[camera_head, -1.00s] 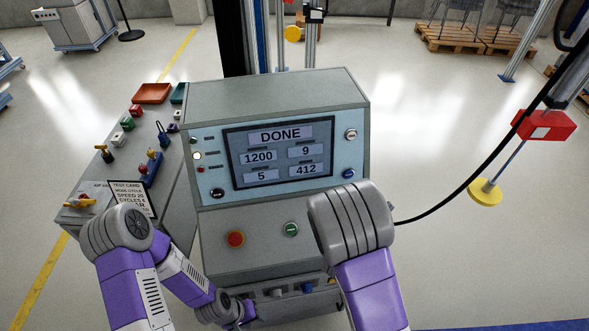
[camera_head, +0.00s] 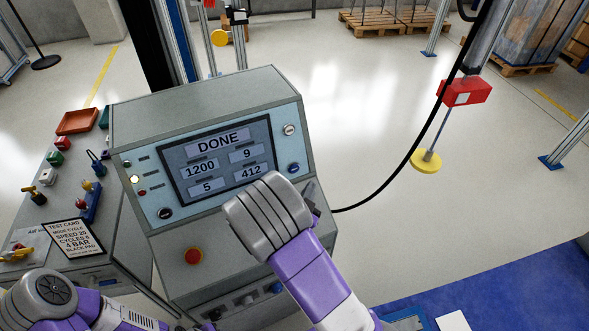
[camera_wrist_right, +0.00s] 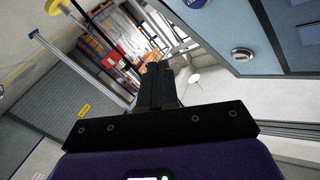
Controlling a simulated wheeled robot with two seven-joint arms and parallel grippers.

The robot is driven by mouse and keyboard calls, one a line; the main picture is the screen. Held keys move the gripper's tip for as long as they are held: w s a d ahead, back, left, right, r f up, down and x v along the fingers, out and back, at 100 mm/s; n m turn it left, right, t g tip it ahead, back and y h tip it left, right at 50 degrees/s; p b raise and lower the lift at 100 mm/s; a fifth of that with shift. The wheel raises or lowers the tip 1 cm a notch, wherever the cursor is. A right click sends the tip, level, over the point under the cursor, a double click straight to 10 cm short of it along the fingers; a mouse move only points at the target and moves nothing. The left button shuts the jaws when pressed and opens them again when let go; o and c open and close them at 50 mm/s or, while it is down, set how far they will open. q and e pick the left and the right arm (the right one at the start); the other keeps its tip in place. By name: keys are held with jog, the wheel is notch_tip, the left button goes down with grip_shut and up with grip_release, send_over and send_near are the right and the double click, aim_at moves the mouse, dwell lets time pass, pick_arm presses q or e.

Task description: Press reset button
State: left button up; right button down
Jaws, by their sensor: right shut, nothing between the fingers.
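A blue button (camera_head: 294,167) sits right of the screen, below a silver knob (camera_head: 289,129); no label reading reset is legible. A red button (camera_head: 193,256) is on the lower front. My right gripper (camera_head: 314,197) is mostly hidden behind my right wrist, near the console's right edge and below the blue button. In the right wrist view it is shut and empty (camera_wrist_right: 158,70), apart from a silver knob (camera_wrist_right: 241,54) on the panel. My left gripper is out of view; only my left arm shows at bottom left.
A side desk (camera_head: 115,225) with several switches, a red tray (camera_head: 77,121) and a test card (camera_head: 72,239) stands left of the console. A black cable (camera_head: 400,170) runs from the console's right side. A red box (camera_head: 466,92) hangs at right.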

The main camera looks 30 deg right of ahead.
aim_at(294, 169)
jog(key=shift+w+d+f+b, duration=0.1)
jog(key=shift+w+f+b, duration=0.15)
jog(key=shift+w, duration=0.95)
jog(key=shift+w+a+f+b, duration=0.15)
jog(key=shift+w+f, duration=0.25)
jog(key=shift+w, duration=0.75)
jog(key=shift+w+d+f+b, duration=0.2)
jog(key=shift+w+f, duration=0.1)
jog(key=shift+w, duration=0.9)
jog(key=shift+w, duration=0.1)
jog(key=shift+w+f, duration=0.1)
jog(key=shift+w, duration=0.25)
jog(key=shift+w+b, duration=0.35)
jog(key=shift+s, duration=0.8)
jog(key=shift+s, duration=0.1)
